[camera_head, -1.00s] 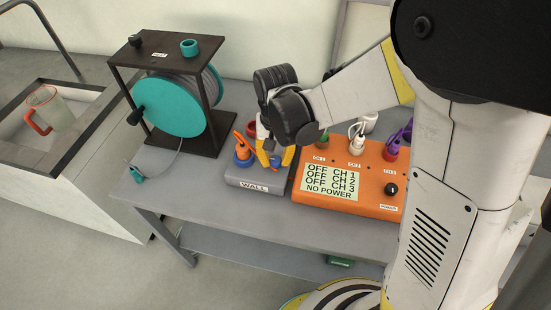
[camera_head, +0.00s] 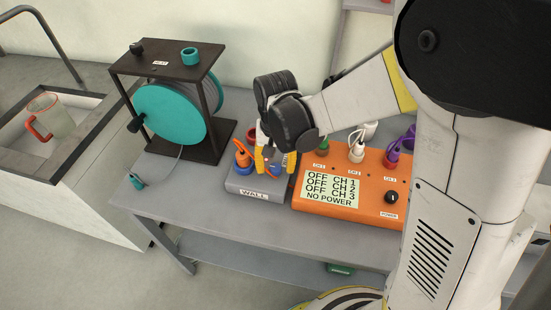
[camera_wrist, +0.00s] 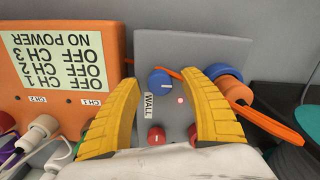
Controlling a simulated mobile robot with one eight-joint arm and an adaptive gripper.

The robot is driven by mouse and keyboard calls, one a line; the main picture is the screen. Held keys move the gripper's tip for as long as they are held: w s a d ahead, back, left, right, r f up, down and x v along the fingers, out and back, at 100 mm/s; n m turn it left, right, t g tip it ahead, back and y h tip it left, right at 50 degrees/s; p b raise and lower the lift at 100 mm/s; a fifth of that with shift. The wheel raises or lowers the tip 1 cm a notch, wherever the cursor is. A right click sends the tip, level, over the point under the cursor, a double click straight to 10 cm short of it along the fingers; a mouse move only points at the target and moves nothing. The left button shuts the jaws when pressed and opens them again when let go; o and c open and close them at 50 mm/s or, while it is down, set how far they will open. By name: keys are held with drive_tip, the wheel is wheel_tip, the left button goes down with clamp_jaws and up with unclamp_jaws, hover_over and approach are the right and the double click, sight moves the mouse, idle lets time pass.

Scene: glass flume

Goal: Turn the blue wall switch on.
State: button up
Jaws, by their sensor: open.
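The grey wall box (camera_head: 240,184), labelled WALL, stands on the bench. The blue wall switch (camera_wrist: 160,82) is a round knob with a pale mark, beside the WALL label in the wrist view. It is partly visible between my fingers in the head view (camera_head: 274,171). My gripper (camera_wrist: 160,77) is open, its two yellow fingers spread on either side of the blue switch, with visible gaps. In the head view my gripper (camera_head: 274,163) points down over the box. A small red light (camera_wrist: 180,100) shows on the box. Whether the fingertips touch the box, I cannot tell.
A red knob (camera_wrist: 156,135) sits on the same box. An orange plug (camera_wrist: 238,92) stands in a blue socket beside one finger. The orange power unit (camera_head: 320,205) reads OFF on its channels and NO POWER. A teal cable reel (camera_head: 168,115) stands left.

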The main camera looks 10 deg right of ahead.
sight(276, 167)
wheel_tip(276, 167, up, 12)
drive_tip(key=shift+f, duration=0.2)
idle(0.4)
